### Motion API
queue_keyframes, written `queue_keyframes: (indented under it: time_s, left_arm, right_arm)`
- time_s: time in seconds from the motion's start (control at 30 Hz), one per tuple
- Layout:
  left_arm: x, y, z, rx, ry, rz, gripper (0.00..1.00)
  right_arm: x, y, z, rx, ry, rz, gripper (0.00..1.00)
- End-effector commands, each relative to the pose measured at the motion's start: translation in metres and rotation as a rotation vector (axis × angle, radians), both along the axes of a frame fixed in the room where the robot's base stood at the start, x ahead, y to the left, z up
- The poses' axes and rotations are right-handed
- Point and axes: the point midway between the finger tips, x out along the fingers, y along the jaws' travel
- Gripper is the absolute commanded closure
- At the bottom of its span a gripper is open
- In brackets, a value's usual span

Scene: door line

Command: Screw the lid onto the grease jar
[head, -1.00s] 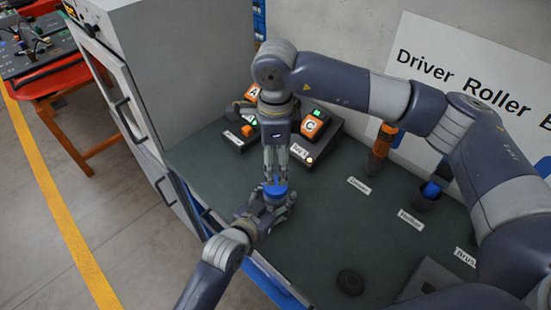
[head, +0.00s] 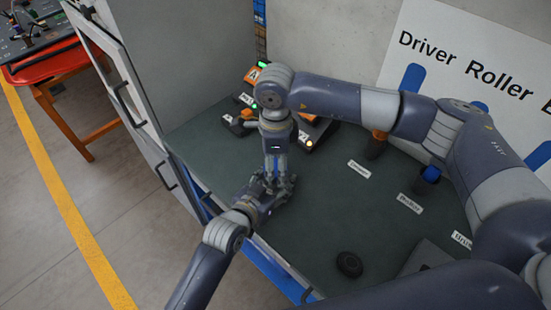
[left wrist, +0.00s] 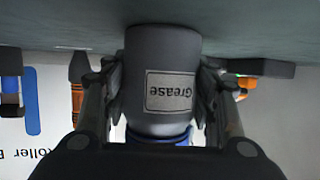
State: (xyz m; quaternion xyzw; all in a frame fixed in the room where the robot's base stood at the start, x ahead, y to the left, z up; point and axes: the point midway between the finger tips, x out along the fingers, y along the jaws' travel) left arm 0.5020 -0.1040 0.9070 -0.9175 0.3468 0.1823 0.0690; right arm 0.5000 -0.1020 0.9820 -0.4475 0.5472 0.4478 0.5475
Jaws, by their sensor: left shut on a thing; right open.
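The grease jar (left wrist: 178,50) is a grey cylinder with a "Grease" label; it appears upside down in the left wrist view. A blue part (left wrist: 160,136), apparently the lid, shows at its mouth; I cannot tell whether it is seated. My left gripper (head: 268,190) is shut around the jar's sides near the bench's front edge, its fingers also showing in the left wrist view (left wrist: 160,85). My right gripper (head: 271,174) points down directly above the jar and is open. In the head view the fingers hide the jar and the lid.
A control box with lit buttons (head: 308,138) stands behind the grippers. A black round part (head: 349,264) lies on the green bench (head: 300,225). Holders with an orange-topped (head: 376,146) and a blue-topped thing (head: 429,174) stand at right. A grey cabinet (head: 180,60) borders the left.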

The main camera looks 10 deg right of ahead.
Motion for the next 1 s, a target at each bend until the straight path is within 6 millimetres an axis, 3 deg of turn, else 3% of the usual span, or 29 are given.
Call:
queue_keyframes:
  time_s: [0.17, 0.37, 0.67, 0.7, 0.8, 1.0]
  left_arm:
    - [-0.001, 0.0005, -0.0028, 0.004, 0.005, -0.001, 1.0]
    - [-0.001, 0.0005, -0.0028, 0.004, 0.005, -0.001, 1.0]
    - [-0.0011, 0.0004, -0.0028, 0.004, 0.005, -0.001, 1.0]
    - [-0.001, 0.0004, -0.0027, 0.004, 0.005, -0.001, 1.0]
    - [-0.001, 0.0004, -0.0027, 0.004, 0.005, -0.001, 1.0]
    - [-0.001, 0.0004, -0.0027, 0.004, 0.005, -0.001, 1.0]
  right_arm:
    - [0.0, 0.0001, -0.0001, 0.0, 0.0, 0.0, 0.34]
    - [0.0, 0.0001, 0.0001, 0.0, 0.0, 0.0, 0.79]
    - [-0.0001, 0.0001, 0.0001, 0.0, 0.0, -0.006, 0.8]
    - [-0.0001, 0.0, 0.0001, 0.0, 0.0, -0.006, 0.47]
    - [-0.0001, 0.0, 0.0001, 0.0, 0.0, -0.005, 0.28]
    - [0.0, 0.0, 0.0001, 0.0, 0.0, -0.005, 0.28]
